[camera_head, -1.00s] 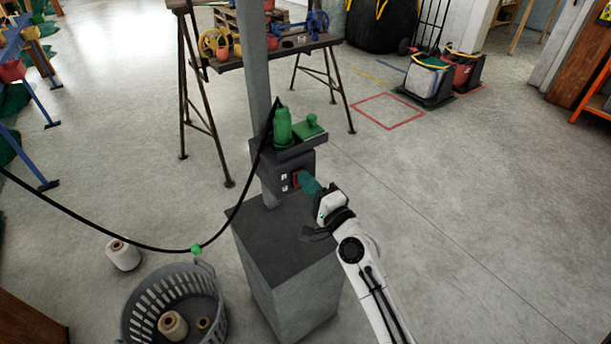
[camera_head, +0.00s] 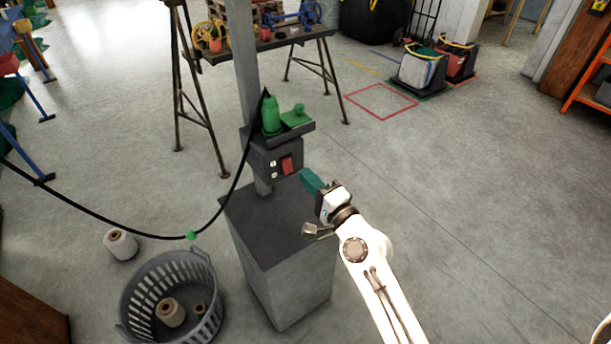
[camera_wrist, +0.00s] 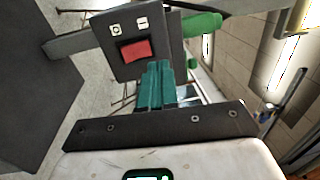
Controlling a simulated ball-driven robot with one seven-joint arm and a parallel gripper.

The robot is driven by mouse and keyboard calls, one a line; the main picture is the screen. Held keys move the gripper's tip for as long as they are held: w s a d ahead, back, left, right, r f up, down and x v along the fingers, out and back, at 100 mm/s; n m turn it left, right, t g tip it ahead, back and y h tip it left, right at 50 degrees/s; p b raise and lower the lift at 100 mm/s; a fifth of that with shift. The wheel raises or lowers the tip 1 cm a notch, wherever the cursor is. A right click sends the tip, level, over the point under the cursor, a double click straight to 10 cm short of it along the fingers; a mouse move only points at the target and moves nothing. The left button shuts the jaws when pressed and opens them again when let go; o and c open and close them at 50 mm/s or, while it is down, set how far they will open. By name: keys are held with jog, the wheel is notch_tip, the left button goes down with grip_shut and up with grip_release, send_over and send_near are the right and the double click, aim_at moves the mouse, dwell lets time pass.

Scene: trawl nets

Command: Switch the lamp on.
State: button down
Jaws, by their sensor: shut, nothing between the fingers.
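A dark switch box (camera_head: 275,160) is fixed to a grey post above a grey pedestal. Its front has a red rocker switch (camera_head: 287,165) with two small white marks beside it. In the wrist view the red rocker (camera_wrist: 136,50) is uncovered, just beyond my fingertips. My gripper (camera_head: 309,178) has teal fingers that are shut and empty. They point at the box from the lower right, with a visible gap to the rocker. I cannot pick out the lamp itself in these views.
A shelf above the box holds a green bottle-like item (camera_head: 271,116) and a green knobbed piece (camera_head: 296,118). A black cable hangs from the post to the left. A grey basket (camera_head: 128,300) stands left of the pedestal (camera_head: 285,285). Floor to the right is clear.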

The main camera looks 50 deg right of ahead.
jog(key=s+a+r+b, duration=0.1)
jog(key=s+a, duration=0.1)
jog(key=s, duration=0.5)
jog(key=shift+s+r, duration=0.35)
jog(key=shift+a, duration=0.1)
